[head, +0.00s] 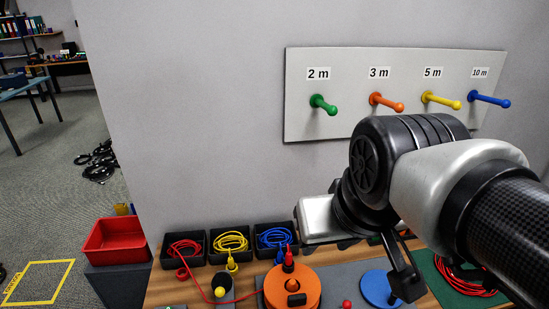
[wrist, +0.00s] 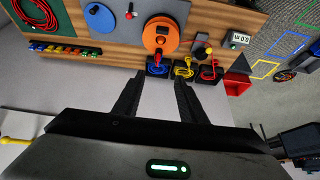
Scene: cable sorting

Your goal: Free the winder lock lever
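The orange winder disc (head: 305,287) lies flat on a grey board at the front of the table, with a red cable running to it and a dark fitting on top. It also shows in the wrist view (wrist: 161,46). A red-knobbed part (head: 347,304), which may be the lock lever, stands on the board between the orange disc and a blue disc (head: 378,289); the red knob (wrist: 130,6) is near the top edge in the wrist view. Its lever position is too small to tell. My gripper (wrist: 158,82) is open and empty, apart from the winder and the knob.
Three black bins hold red (head: 184,247), yellow (head: 230,240) and blue (head: 275,237) cables behind the winder. A yellow-knobbed fixture (head: 219,292) stands left. A red crate (head: 115,243) is beside the table. A pegboard (head: 345,65) hangs on the wall.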

